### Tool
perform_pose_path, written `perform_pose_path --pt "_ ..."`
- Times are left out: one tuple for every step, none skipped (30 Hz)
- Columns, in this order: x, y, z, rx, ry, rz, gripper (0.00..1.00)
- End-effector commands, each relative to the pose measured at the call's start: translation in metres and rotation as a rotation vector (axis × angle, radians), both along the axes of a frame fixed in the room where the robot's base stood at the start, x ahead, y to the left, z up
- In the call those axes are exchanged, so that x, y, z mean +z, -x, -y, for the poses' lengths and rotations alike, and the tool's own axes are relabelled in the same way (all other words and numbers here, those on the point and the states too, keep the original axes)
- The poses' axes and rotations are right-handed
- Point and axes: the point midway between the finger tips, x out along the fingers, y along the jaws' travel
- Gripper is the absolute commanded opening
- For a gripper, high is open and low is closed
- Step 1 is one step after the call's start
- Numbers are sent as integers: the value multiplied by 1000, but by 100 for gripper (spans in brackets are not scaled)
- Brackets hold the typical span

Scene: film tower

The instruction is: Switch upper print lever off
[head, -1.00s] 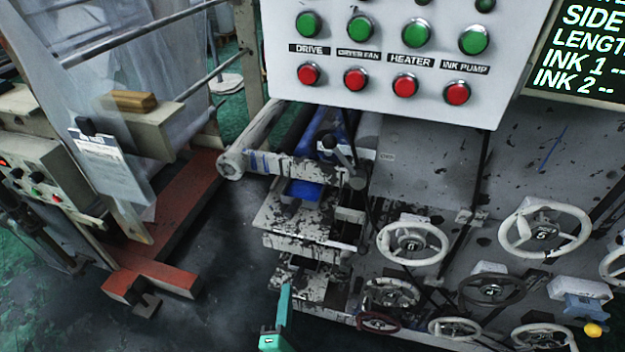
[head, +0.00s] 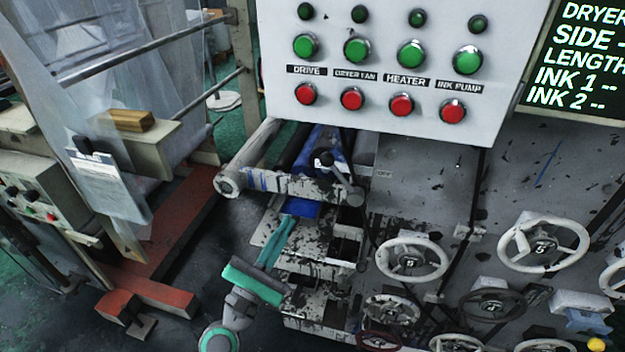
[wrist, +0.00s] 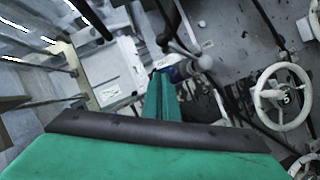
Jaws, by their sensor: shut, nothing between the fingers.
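The upper print lever (head: 338,172) has a black knob and a metal shaft. In the head view it sits below the button panel, at the end of the upper roller frame. Its knob is up and to the left of its pivot, and a small label (head: 384,174) is to its right, too small to read surely. My gripper (head: 288,224) is green, with its fingers shut and empty. In the head view its tips appear below and left of the lever, apart from it. In the wrist view the shut fingers (wrist: 163,90) point towards the machine and the lever area.
The button panel (head: 385,75) overhangs the lever from above. Several handwheels, one of them white (head: 412,258), stand out from the machine face at right. A red floor beam (head: 185,230) and a clipboard (head: 107,185) are at left. Dark floor lies between.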

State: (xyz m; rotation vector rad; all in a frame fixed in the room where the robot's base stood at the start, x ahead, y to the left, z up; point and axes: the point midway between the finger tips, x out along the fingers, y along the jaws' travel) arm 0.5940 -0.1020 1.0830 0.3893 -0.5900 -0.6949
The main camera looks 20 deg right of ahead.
Motion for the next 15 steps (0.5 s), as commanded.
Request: perform_pose_path --pt "0 0 0 0 1 -1 0" --pt "0 0 0 0 1 -1 0" --pt "0 0 0 0 0 0 0" --pt "0 0 0 0 0 0 0" --pt "0 0 0 1 0 -1 0" --pt "0 0 0 2 0 0 0" --pt "0 0 0 2 0 0 0" --pt "0 0 0 2 0 0 0" --pt "0 -1 1 2 0 0 0" --pt "1 -2 1 1 -1 0 0" --pt "1 -3 2 1 -2 1 0" --pt "3 -4 4 1 -1 1 0" --pt "4 -6 6 2 -1 2 0" --pt "5 -9 9 2 -1 2 0" --pt "7 -12 12 2 -2 3 0"
